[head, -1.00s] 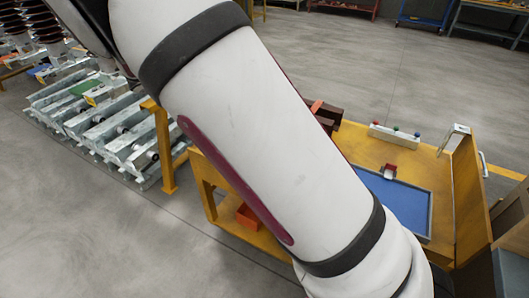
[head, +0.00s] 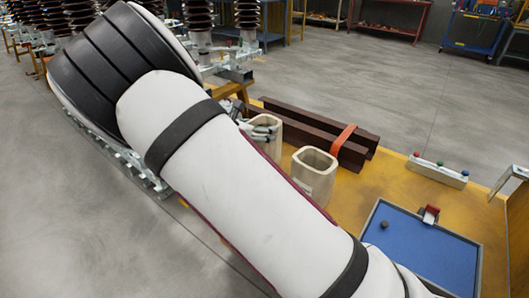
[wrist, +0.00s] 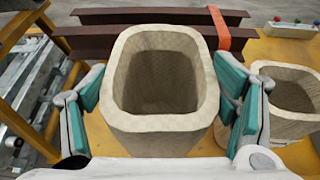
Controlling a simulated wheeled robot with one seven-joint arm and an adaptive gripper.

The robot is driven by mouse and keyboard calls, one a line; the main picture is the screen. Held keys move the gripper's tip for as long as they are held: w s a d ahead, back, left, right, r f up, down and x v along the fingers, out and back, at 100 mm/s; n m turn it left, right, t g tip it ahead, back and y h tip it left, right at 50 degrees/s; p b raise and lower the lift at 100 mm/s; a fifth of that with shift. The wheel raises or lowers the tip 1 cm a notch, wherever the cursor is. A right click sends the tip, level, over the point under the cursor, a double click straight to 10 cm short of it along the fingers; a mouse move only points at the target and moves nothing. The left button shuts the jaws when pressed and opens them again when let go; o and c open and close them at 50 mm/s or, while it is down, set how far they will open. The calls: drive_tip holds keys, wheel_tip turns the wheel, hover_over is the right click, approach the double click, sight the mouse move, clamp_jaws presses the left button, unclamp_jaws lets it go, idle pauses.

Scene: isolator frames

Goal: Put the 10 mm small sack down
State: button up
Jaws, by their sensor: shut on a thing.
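A beige, open-topped sack (wrist: 160,122) with stiff-looking walls fills the middle of the wrist view, upright, and I see nothing inside it. My gripper (wrist: 165,100) is shut on it, with teal finger pads against its left and right sides. In the head view, this sack (head: 268,142) is partly behind my arm, with a grey finger of my gripper (head: 260,130) at its rim. Its base is hidden, so I cannot tell whether it touches the yellow table (head: 385,180). I cannot read any size mark on it.
A second beige sack (head: 314,177) stands close to the right; it also shows in the wrist view (wrist: 290,125). Dark red beams (head: 300,125) with an orange strap (head: 343,138) lie behind. A blue-bottomed tray (head: 430,255) and a strip with coloured knobs (head: 438,172) are further right.

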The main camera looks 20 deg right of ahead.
drive_tip(key=shift+f, duration=2.65)
drive_tip(key=shift+f+b, duration=0.1)
drive_tip(key=shift+b, duration=0.25)
drive_tip(key=o, duration=1.6)
drive_tip(key=shift+c, duration=0.2)
